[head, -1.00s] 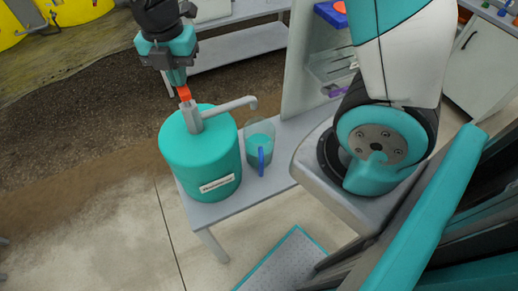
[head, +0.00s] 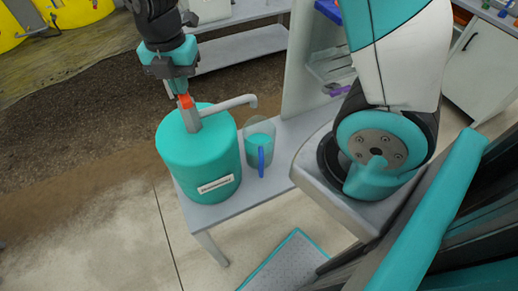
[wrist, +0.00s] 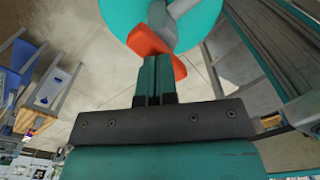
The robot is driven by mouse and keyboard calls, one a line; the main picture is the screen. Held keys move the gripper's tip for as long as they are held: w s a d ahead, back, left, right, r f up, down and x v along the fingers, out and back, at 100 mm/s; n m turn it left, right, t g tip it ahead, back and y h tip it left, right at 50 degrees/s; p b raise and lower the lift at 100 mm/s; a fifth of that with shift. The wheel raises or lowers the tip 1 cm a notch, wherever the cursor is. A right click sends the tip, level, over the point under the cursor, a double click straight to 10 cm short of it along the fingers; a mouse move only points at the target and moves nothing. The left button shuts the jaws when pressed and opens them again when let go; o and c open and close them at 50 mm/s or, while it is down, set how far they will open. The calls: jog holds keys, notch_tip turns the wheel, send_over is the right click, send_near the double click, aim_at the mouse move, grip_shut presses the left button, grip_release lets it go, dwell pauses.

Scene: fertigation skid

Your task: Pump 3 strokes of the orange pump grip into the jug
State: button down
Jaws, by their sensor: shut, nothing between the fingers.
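The orange pump grip (head: 186,101) sits on top of the grey pump post (head: 193,119) on a teal drum (head: 200,155). In the wrist view the grip (wrist: 149,40) lies just beyond my fingertips. My gripper (head: 180,88) is shut and empty, pointing down right over the grip, seemingly pressed against its top. A grey spout (head: 230,105) reaches right from the post, its end above or near the jug. The clear jug (head: 260,143) with a blue handle (head: 261,160) stands right of the drum and holds some teal liquid.
Drum and jug share a small grey table (head: 225,209). A pale upright panel (head: 308,70) with shelves stands behind the jug. A grey mat (head: 284,265) lies on the floor in front. Another bench (head: 240,46) stands farther back.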

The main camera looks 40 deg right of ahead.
jog(key=shift+r+p, duration=2.75)
jog(key=shift+r, duration=0.35)
notch_tip(320, 180, up, 6)
jog(key=p, duration=0.5)
